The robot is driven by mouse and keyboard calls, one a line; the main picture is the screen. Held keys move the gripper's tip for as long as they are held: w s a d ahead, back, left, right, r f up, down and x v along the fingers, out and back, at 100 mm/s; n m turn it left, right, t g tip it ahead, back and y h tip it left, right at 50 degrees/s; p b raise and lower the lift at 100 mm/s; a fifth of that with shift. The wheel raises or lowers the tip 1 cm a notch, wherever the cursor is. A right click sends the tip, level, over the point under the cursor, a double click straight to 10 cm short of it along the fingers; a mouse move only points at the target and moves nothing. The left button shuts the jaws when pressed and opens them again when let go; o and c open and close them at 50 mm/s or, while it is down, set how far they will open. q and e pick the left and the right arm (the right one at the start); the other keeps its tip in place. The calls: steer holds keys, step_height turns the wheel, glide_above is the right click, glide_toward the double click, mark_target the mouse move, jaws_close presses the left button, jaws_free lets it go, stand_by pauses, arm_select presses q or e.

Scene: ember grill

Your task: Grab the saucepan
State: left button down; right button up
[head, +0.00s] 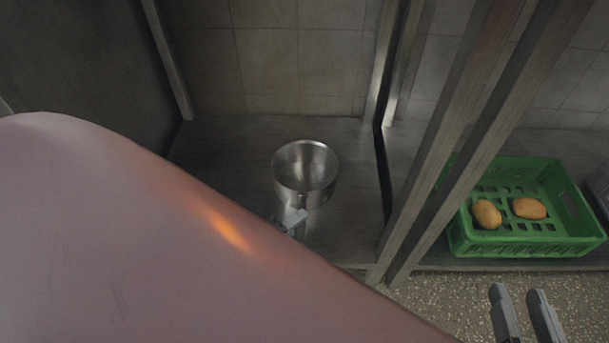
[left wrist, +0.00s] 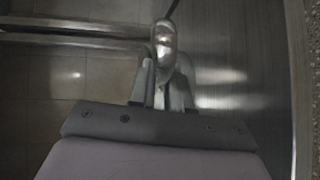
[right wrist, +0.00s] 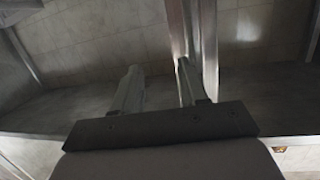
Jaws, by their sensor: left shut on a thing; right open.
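The saucepan (head: 305,168) is a shiny metal pan, upright on the dark metal shelf in the middle of the head view. My left gripper (head: 294,221) is at its near side, mostly hidden by my left arm. It is shut on the saucepan's handle side. In the left wrist view the left fingers (left wrist: 158,88) meet at a shiny metal part of the saucepan (left wrist: 164,40). The handle itself is largely hidden. My right gripper (head: 524,312) is open and empty at the lower right of the head view. Its spread fingers (right wrist: 156,88) also show in the right wrist view.
A green crate (head: 525,245) with two potatoes (head: 487,214) stands on the shelf at the right. Metal posts (head: 455,145) rise between the saucepan's bay and the crate. A tiled wall (head: 290,60) is behind. The shelf (head: 225,160) around the saucepan is bare.

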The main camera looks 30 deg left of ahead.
arm_select(q)
steer(key=shift+w+r, duration=0.1)
steer(key=shift+r, duration=0.05)
steer(key=shift+r, duration=0.15)
